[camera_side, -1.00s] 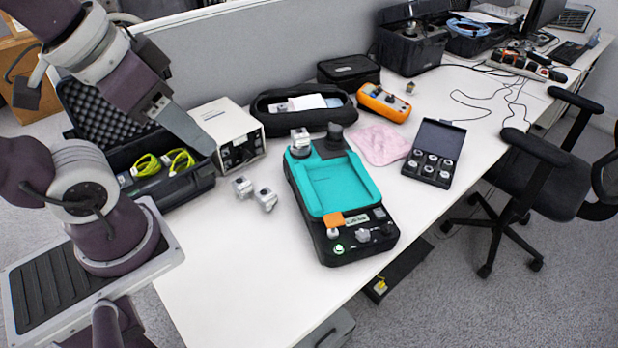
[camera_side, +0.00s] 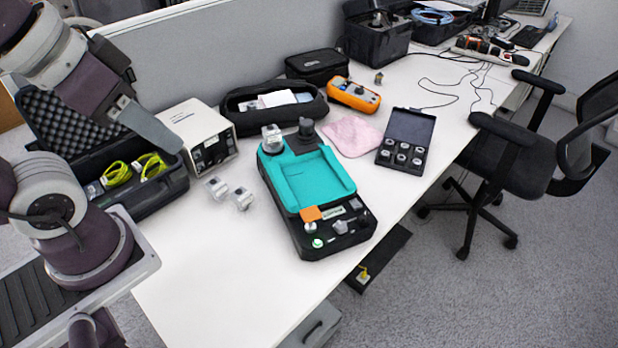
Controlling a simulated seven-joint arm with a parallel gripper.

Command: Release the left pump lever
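The black and teal device (camera_side: 315,178) lies on the white table in the middle of the view. Its near end carries small silver lever-like parts (camera_side: 341,227), a silver knob (camera_side: 310,228), an orange block (camera_side: 310,214) and a green-lit button (camera_side: 317,243). Which of these is the left pump lever I cannot tell. A silver cylinder and a dark round knob (camera_side: 305,127) stand at its far end. My gripper (camera_side: 178,145) seems to be the grey tapered end at upper left, well apart from the device. Its fingers cannot be made out.
Two small silver blocks (camera_side: 229,193) lie left of the device. A white instrument box (camera_side: 196,137) and an open black case (camera_side: 150,192) stand near my arm. A pink cloth (camera_side: 352,136), an orange meter (camera_side: 353,95) and a box of round parts (camera_side: 405,140) lie to the right.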

